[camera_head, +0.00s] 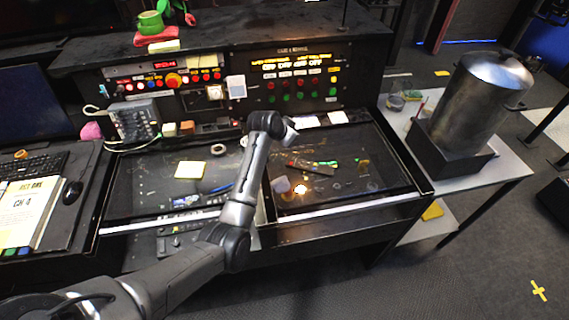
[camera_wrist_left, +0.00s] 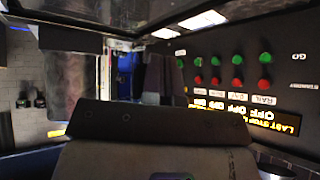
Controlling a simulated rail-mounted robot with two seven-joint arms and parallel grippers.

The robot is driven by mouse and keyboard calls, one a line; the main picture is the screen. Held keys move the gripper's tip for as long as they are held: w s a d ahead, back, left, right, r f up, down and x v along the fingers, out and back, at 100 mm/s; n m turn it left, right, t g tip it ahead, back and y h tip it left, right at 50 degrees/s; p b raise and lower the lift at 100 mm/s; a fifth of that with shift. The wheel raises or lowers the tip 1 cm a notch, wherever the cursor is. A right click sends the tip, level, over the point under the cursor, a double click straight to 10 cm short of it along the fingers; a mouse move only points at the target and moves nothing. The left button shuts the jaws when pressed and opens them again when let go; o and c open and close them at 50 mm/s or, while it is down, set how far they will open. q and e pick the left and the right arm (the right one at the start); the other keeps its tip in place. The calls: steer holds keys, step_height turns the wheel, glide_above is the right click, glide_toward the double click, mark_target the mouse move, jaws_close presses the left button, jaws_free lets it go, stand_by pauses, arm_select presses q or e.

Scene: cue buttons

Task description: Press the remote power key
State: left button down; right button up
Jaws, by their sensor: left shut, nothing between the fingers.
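My left arm comes in from the lower left and reaches over the console desk. Its gripper (camera_head: 290,131) is at the far end, above the back of the desk in front of the button panel; it is small and partly hidden by the wrist. In the left wrist view the dark fingers (camera_wrist_left: 163,76) are together and empty, beside the panel. A slim dark object with a reddish end (camera_head: 305,168) lies on the right half of the desk, below and right of the gripper. I cannot tell whether it is the remote, and no power key is legible. My right gripper is not in view.
The upright panel (camera_head: 297,84) has rows of red and green buttons; it appears upside down in the left wrist view (camera_wrist_left: 235,75). A grey boxy device (camera_head: 135,122) stands at the desk's back left. A metal canister (camera_head: 482,98) stands on the white side table to the right.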

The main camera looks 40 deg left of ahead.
arm_select(q)
steer(key=f+m, duration=0.1)
steer(key=m, duration=0.4)
steer(key=w+f+m, duration=0.1)
steer(key=m, duration=0.1)
steer(key=shift+w+f+m+t, duration=0.1)
steer(key=shift+f+m+t, duration=0.2)
steer(key=shift+t, duration=0.1)
steer(key=shift+f, duration=0.1)
steer(key=b, duration=0.7)
glide_above(292, 164)
step_height(292, 164, down, 7)
steer(key=shift+r, duration=0.15)
steer(key=shift+f+b, duration=0.4)
steer(key=shift+f, duration=0.55)
stand_by(0.7)
